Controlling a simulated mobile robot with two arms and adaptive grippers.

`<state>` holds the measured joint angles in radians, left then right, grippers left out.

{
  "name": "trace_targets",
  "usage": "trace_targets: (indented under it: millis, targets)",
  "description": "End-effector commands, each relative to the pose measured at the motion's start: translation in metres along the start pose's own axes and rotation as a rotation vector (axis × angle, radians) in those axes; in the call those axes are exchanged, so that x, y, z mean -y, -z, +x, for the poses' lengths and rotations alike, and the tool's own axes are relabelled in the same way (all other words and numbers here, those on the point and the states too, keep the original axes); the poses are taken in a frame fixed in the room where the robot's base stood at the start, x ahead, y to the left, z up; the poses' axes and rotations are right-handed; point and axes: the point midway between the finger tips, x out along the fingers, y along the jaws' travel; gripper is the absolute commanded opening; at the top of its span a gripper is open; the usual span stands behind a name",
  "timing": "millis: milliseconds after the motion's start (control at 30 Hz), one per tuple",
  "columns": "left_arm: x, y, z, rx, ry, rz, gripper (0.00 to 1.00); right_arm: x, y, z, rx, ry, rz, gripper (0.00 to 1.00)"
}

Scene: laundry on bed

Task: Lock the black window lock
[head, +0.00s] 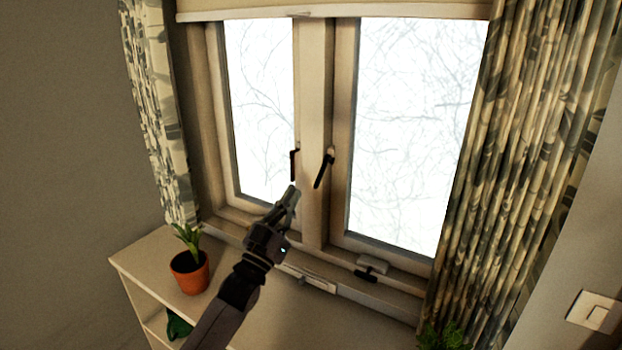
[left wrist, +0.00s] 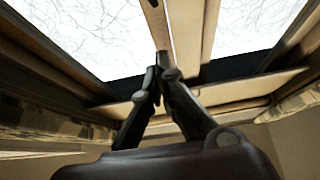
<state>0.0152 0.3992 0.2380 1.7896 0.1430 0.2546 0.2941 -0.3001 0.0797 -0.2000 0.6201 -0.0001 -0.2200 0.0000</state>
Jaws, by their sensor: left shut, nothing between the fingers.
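Two black window handles sit on the middle frames of the window. The left black handle (head: 294,164) points straight down. The right black handle (head: 324,168) slants down and to the left. My left gripper (head: 293,190) is shut and empty, with its tips just below the lower end of the left handle in the head view. Whether they touch it I cannot tell. The left wrist view shows the closed fingers (left wrist: 160,74) with a dark handle end (left wrist: 161,58) just past the tips. My right gripper is not in view.
A potted plant (head: 189,271) stands on the shelf (head: 150,255) at left. A black and white fitting (head: 368,268) lies at the sill below the right pane. Patterned curtains (head: 525,150) hang on both sides. A green plant (head: 441,337) is at bottom right.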

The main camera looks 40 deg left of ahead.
Motion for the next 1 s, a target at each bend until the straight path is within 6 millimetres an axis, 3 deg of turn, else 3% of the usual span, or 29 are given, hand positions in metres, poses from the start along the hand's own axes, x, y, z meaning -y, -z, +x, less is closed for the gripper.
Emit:
trace_targets:
  millis: [33,267,400,567,1000]
  targets:
    - [0.0,0.006,0.016,-0.003,0.0,0.001,0.0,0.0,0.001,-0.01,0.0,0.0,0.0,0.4]
    - [0.0,0.006,0.067,-0.002,-0.001,0.001,0.0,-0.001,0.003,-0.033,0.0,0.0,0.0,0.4]
    - [0.0,-0.016,0.069,0.004,0.001,-0.001,0.0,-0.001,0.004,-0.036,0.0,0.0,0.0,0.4]
    - [0.0,-0.03,0.071,0.002,0.001,0.001,0.0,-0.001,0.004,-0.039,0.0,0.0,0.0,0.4]
    - [0.0,-0.038,0.072,0.0,-0.001,0.001,0.0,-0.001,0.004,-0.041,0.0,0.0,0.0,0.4]
